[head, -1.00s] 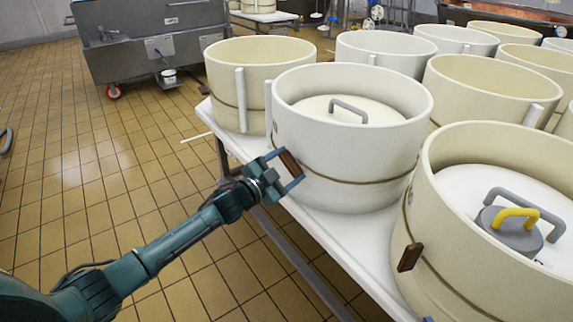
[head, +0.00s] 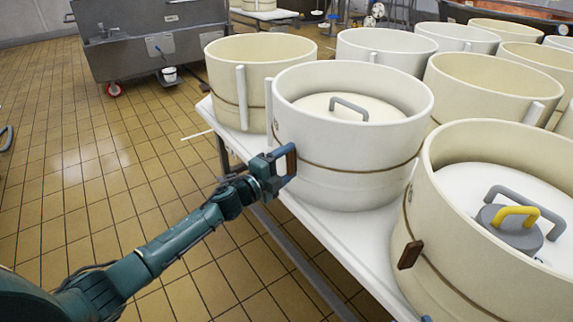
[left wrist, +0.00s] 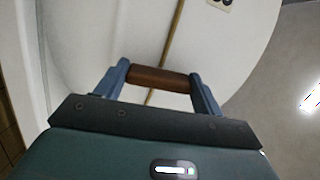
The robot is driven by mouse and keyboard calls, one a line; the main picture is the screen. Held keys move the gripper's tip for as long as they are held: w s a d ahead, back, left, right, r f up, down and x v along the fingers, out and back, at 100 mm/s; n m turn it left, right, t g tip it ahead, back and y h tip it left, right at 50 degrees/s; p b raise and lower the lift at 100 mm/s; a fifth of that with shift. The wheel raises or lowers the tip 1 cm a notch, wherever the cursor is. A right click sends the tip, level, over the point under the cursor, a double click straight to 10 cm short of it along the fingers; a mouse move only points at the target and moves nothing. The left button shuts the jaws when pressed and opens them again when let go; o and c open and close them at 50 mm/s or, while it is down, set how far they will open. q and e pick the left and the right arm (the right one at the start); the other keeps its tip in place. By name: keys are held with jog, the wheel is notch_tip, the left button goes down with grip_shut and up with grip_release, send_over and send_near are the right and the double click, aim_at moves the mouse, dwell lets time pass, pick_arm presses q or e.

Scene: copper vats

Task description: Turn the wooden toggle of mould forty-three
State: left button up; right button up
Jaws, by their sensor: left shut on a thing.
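The white round mould (head: 350,183) stands on the white table with a lid inside it and a brown cord around its wall. Its wooden toggle (head: 291,160) is on the left side, close to upright in the head view. My left gripper (head: 284,166) is shut on the toggle. In the left wrist view, the toggle (left wrist: 158,77) lies between the two blue fingers, crossing the cord (left wrist: 176,42). A dark-marked label (left wrist: 222,3) is cut off at the top, and I cannot read a number.
A nearer cream mould (head: 450,265) has its own brown toggle (head: 410,255) and a weight with a yellow handle (head: 515,212). Another cream mould (head: 225,80) stands behind, with several more to the right. The tiled floor (head: 90,180) left of the table (head: 335,235) is clear.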

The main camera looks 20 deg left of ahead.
pick_arm(q)
jog(key=shift+m, duration=0.6)
jog(key=o, duration=1)
pick_arm(e)
jog(key=shift+r, duration=0.1)
pick_arm(q)
jog(key=shift+p+v, duration=0.9)
jog(key=shift+v, duration=5.65)
pick_arm(e)
jog(key=shift+s+d+m+g, duration=0.1)
jog(key=shift+s+m+g, duration=0.2)
jog(key=shift+s+g, duration=0.25)
jog(key=shift+w, duration=0.1)
